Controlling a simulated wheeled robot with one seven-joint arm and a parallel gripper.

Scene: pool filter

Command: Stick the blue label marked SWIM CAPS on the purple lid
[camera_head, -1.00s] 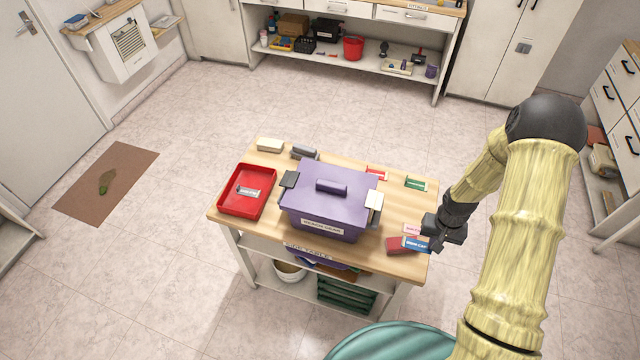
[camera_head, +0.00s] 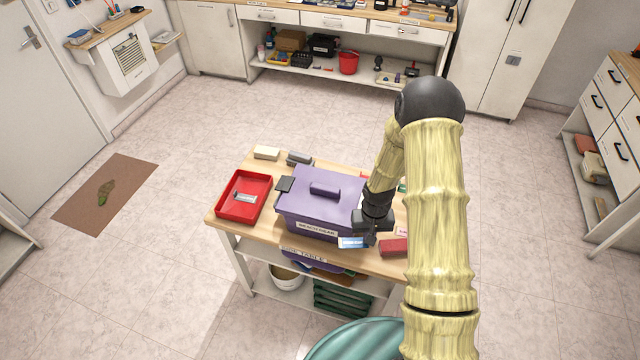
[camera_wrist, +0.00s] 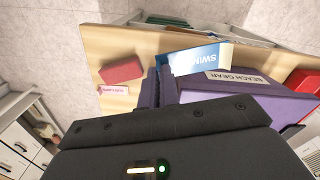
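The purple lid (camera_head: 312,180) with its bar handle sits on the purple box (camera_head: 300,218), which has a BEACH GEAR label on its front. My gripper (camera_head: 368,238) is at the box's front right corner. It is shut on the blue label (camera_head: 351,242), which is tilted beside the box, below lid height. The box's right clip is hidden behind my arm.
A red tray (camera_head: 222,207) holding a grey label stands left of the box. A dark red block (camera_head: 393,247) and a pink label (camera_wrist: 115,90) lie to the right. A white block (camera_head: 266,153) and a grey brush-like item (camera_head: 299,158) lie behind.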

